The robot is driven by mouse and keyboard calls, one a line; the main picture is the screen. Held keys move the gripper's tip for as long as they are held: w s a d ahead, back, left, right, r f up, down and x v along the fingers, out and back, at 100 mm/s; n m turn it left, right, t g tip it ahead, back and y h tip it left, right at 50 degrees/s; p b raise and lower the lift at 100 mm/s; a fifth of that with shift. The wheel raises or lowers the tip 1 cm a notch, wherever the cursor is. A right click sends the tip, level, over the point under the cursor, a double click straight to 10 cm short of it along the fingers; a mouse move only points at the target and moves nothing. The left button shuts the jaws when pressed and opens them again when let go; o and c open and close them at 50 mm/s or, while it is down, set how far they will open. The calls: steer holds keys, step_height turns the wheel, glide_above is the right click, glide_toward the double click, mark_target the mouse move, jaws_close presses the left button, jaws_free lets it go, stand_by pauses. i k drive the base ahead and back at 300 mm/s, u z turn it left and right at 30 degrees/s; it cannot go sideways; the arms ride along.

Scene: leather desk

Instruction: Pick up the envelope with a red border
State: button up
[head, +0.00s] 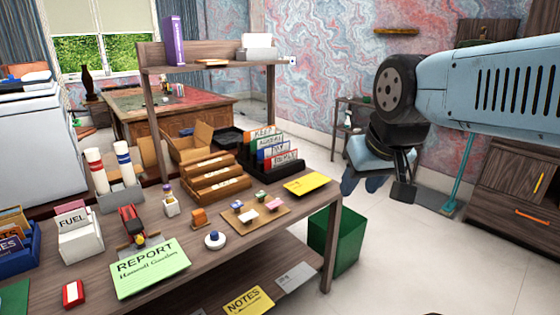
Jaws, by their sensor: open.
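I cannot make out an envelope with a red border for sure. A small red item with a white middle (73,293) lies at the desk's front left; it is too small to tell whether it is an envelope. White paper or envelopes (258,46) stand in a holder on the raised shelf, with no red border visible. My gripper (381,188) is open and empty, pointing down in the air to the right of the desk, apart from everything on it.
The wooden desk (225,263) holds a green REPORT folder (150,268), a FUEL card box (80,235), a card sorter (275,165) and a yellow card (307,183). A green bin (337,240) stands beside the desk.

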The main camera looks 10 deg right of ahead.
mark_target(280, 159)
steer(key=u, duration=0.6)
steer(key=i, duration=0.1)
steer(key=z, duration=2.4)
steer(key=i, duration=1.8)
steer(key=u, duration=2.15)
